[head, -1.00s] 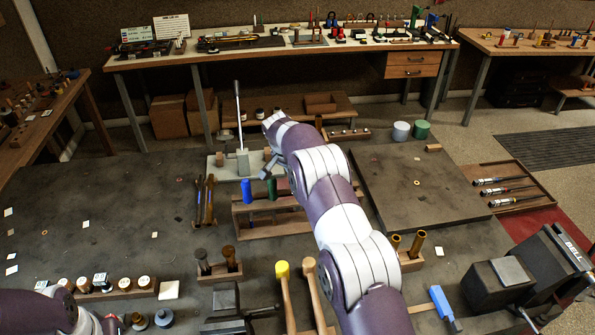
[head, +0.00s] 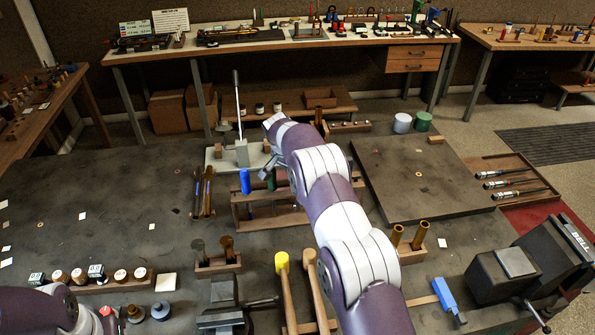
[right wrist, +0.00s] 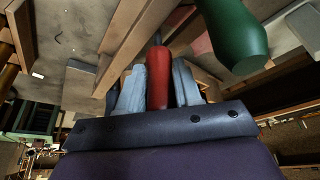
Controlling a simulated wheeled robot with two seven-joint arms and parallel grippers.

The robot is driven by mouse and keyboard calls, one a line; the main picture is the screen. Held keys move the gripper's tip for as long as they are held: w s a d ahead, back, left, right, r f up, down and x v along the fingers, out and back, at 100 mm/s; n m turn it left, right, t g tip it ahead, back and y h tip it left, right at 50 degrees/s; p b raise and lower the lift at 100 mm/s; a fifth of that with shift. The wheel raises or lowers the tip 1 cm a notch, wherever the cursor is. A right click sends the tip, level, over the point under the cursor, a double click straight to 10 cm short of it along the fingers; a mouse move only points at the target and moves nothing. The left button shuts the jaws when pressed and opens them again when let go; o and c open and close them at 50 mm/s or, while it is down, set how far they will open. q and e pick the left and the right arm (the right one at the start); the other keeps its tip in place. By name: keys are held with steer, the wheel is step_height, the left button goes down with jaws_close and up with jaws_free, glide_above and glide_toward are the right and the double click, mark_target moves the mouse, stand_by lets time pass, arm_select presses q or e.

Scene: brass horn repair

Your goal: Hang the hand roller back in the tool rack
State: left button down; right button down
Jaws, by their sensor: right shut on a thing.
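The wooden tool rack (head: 285,217) stands mid-bench in the head view. A blue handle (head: 245,181) stands upright at its left end. My right arm reaches over the rack from the front, and my right gripper (head: 266,171) is at its upper side, small and partly hidden there. In the right wrist view the right gripper (right wrist: 158,92) is shut on a red handle (right wrist: 159,68), seemingly the hand roller's, with wooden rack bars (right wrist: 138,38) close by. A green handle (right wrist: 233,38) is just right of it. The roller end is hidden. My left gripper is out of view.
Left of the rack, long tools stand in a holder (head: 203,193). Behind is a lever device (head: 240,150). In front are mallets, including a yellow-headed one (head: 282,262), and brass cylinders (head: 421,234). A vise (head: 530,265) is at right.

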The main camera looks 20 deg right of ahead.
steer(key=shift+f+b, duration=0.55)
steer(key=shift+f, duration=0.2)
steer(key=c, duration=0.7)
jaws_free()
steer(key=shift+r, duration=0.1)
steer(key=shift+a+r, duration=0.15)
steer(key=shift+r, duration=0.2)
steer(key=shift+b+v, duration=0.35)
steer(key=shift+v, duration=0.4)
steer(key=p+v, duration=0.6)
steer(key=v, duration=0.4)
steer(key=shift+s+r, duration=0.15)
steer(key=shift+r, duration=0.05)
steer(key=shift+f, duration=0.1)
